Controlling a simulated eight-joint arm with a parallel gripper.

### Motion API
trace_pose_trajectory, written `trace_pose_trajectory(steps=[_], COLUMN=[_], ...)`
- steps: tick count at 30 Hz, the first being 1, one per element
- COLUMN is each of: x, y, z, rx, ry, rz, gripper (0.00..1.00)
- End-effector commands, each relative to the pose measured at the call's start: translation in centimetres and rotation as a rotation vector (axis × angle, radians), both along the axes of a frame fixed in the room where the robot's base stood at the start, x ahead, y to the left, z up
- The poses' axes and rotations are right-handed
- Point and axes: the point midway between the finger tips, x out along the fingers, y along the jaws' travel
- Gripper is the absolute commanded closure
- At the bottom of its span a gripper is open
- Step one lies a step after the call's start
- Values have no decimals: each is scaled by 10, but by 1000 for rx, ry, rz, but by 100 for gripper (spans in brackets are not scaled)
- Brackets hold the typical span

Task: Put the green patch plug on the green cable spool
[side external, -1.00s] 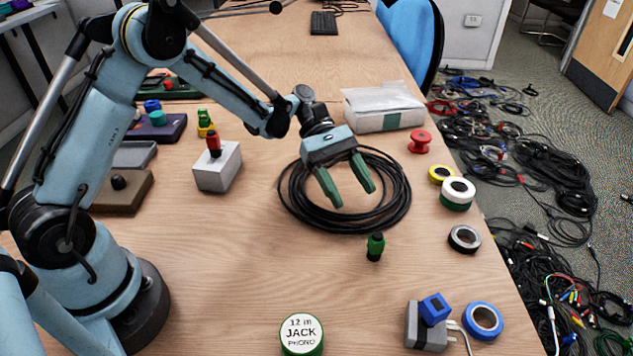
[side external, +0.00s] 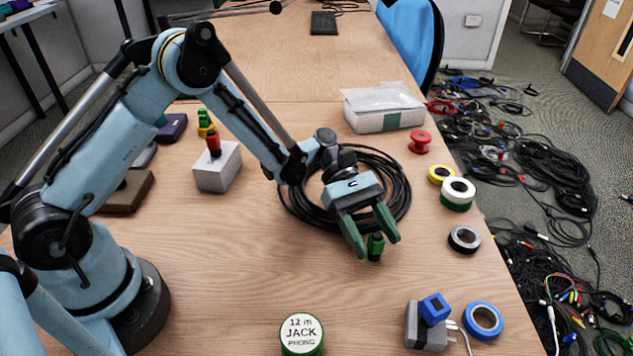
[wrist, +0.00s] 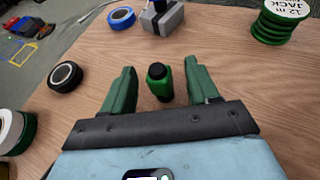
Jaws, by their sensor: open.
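The green patch plug (side external: 376,246), green with a black top, stands upright on the wooden table. It also shows in the wrist view (wrist: 160,83). My gripper (side external: 378,246) is open, with its green fingers on either side of the plug. In the wrist view the plug stands between the fingers (wrist: 161,88), with a gap visible on each side. The green cable spool (side external: 302,335), with a white top reading "12 m JACK PHONO", stands at the front of the table. In the wrist view the spool (wrist: 277,22) is at the top right.
A black cable coil (side external: 300,200) lies behind my gripper. A grey block with a blue piece (side external: 427,328) and blue tape (side external: 482,321) are at the front right. Black tape (side external: 464,239) lies right of the plug. The table between plug and spool is clear.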

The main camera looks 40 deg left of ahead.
Motion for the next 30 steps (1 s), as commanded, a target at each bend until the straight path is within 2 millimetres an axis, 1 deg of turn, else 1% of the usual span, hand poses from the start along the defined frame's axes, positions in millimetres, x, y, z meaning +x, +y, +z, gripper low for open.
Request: trace_pose_trajectory(steps=[1,6,14,15,26,27,30], x=[-3,-7,-8,-8,-8,-8,-8], y=[-9,-25,-28,-28,-28,-28,-28], z=[-2,-9,-10,-10,-10,-10,-10], rx=[0,0,0,0,0,0,0], ry=[1,0,0,0,0,0,0], rz=[-4,-1,0,0,0,0,0], gripper=[40,40,40,42,97,100,100])
